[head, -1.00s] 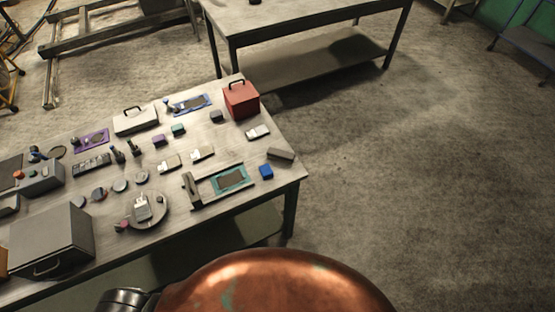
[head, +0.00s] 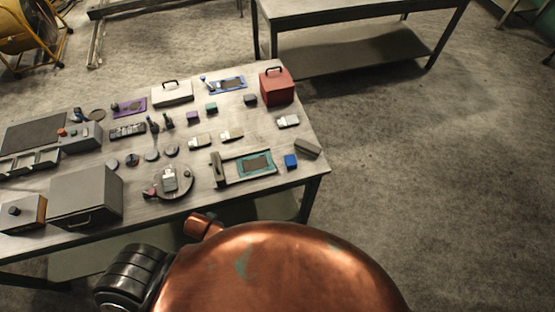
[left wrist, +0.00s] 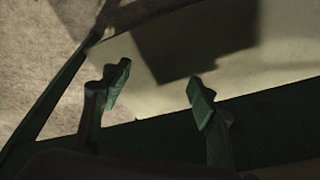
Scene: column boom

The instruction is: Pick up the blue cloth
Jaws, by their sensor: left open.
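A small blue block-like item (head: 291,161) sits near the right front corner of the workbench (head: 318,168). It is the bluest small thing there, but I cannot tell whether it is cloth. My left gripper (left wrist: 158,95) shows in the left wrist view with its two green fingers apart and nothing between them. Behind the fingers are a pale surface and dark shadow; the blue item is not in that view. In the head view neither gripper shows, only my copper-coloured body and a black joint at the bottom.
A teal-framed screen holder (head: 257,165) and a grey block (head: 307,148) stand close to the blue item. A red box (head: 277,86), a grey cabinet (head: 86,197) and several small parts crowd the bench. A second table (head: 345,15) stands behind. The floor to the right is clear.

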